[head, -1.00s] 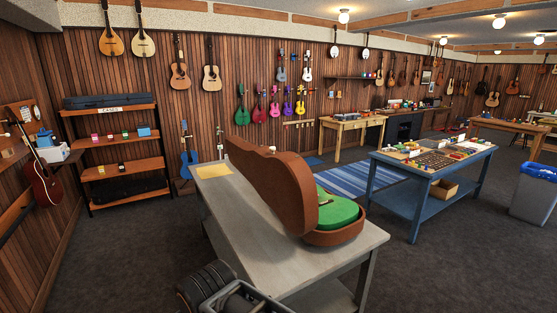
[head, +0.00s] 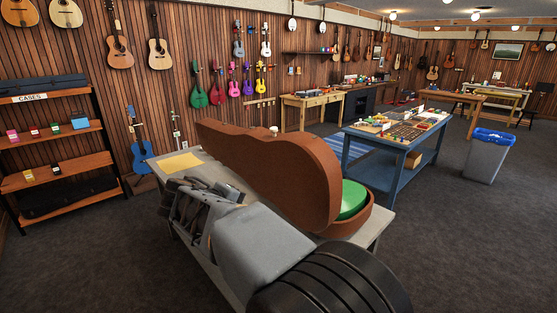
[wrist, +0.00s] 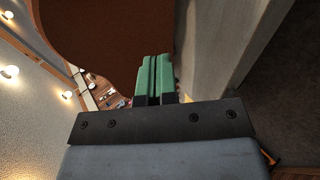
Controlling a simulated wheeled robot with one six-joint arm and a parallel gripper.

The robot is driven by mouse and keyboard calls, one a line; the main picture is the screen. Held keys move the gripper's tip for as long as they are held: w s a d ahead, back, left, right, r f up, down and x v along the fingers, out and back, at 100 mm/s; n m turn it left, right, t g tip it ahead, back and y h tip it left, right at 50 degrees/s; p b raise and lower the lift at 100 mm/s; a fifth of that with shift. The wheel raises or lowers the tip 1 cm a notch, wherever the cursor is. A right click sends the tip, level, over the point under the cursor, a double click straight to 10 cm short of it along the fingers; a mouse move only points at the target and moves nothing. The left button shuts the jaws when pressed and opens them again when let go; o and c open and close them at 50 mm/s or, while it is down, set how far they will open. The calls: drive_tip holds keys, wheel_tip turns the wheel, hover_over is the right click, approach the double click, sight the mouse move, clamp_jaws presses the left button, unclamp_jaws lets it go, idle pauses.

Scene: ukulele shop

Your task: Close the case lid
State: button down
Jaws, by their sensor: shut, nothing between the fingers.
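The brown instrument case (head: 354,222) lies on a grey table, with a green instrument partly showing in it. Its lid (head: 300,180) stands open and tilted, its brown outer face toward me, hiding most of the case. My gripper (wrist: 154,75) is shut and empty, its green fingertips together in the wrist view. In the head view it is on the near, outer side of the lid, low over the table. The lid's broad brown surface (wrist: 105,40) fills the upper left of the wrist view, close to the fingertips. I cannot tell whether they touch it.
The grey table (head: 218,172) has a yellow sheet (head: 178,163) at its far left end. A blue table (head: 372,160) with small goods stands to the right, beside a grey bin with a blue top (head: 485,155). A shelf (head: 60,135) stands left. Carpet between is clear.

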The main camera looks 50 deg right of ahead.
drive_tip(key=w+d+r+g+h+b, duration=0.25)
drive_tip(key=w+d+r+h, duration=0.25)
drive_tip(key=w+d+h, duration=0.35)
drive_tip(key=p, duration=0.4)
approach(285, 146)
drive_tip(key=shift+m, duration=0.4)
drive_tip(key=d, duration=0.3)
drive_tip(key=d+r, duration=0.1)
drive_tip(key=d, duration=0.1)
drive_tip(key=shift+s+d, duration=0.3)
drive_tip(key=shift+s, duration=0.1)
drive_tip(key=shift+d, duration=0.95)
